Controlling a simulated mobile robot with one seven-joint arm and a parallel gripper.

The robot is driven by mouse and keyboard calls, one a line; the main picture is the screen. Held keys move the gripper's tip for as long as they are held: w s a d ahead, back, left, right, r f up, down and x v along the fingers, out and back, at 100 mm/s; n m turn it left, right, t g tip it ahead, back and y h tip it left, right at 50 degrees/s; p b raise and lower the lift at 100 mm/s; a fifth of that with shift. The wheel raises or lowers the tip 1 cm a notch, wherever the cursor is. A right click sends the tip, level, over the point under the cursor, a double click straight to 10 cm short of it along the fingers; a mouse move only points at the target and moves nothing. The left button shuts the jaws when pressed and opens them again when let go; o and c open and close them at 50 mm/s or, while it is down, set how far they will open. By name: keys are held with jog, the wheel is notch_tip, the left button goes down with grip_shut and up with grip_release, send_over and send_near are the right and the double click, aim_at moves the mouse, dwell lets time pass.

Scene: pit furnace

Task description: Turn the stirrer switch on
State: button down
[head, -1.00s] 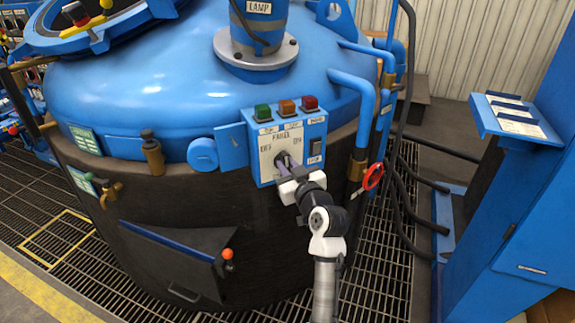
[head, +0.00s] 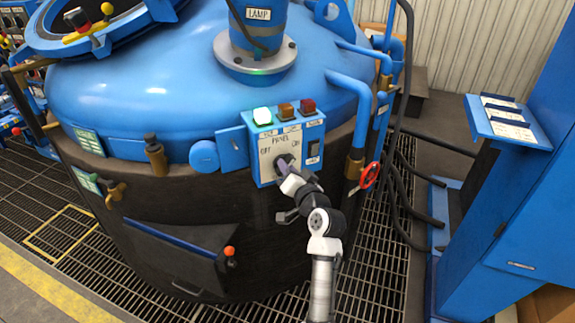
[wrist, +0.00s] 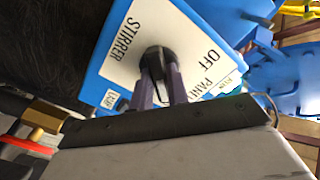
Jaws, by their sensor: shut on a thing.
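A blue control box with a white face plate (head: 267,143) is mounted on the side of the big vessel. In the wrist view STIRRER is printed beside a black rotary knob (wrist: 156,61), which stands out from the plate. My gripper (head: 283,168) reaches the plate from below right. In the wrist view its two purple fingers (wrist: 161,80) are shut on the knob, one on each side. The knob is mostly hidden in the head view.
Orange (head: 286,111) and red (head: 308,107) lamps sit beside the green one, both looking unlit. A black rocker switch (head: 314,150) is on the box's right side. A blue cabinet is further right.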

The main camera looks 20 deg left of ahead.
jog(key=shift+f+m, duration=0.1)
jog(key=shift+m, duration=0.4)
jog(key=c, duration=1.4)
grip_release()
jog(key=shift+o, duration=0.2)
jog(key=b+v, duration=0.3)
jog(key=v, duration=1.1)
jog(key=shift+a, duration=0.1)
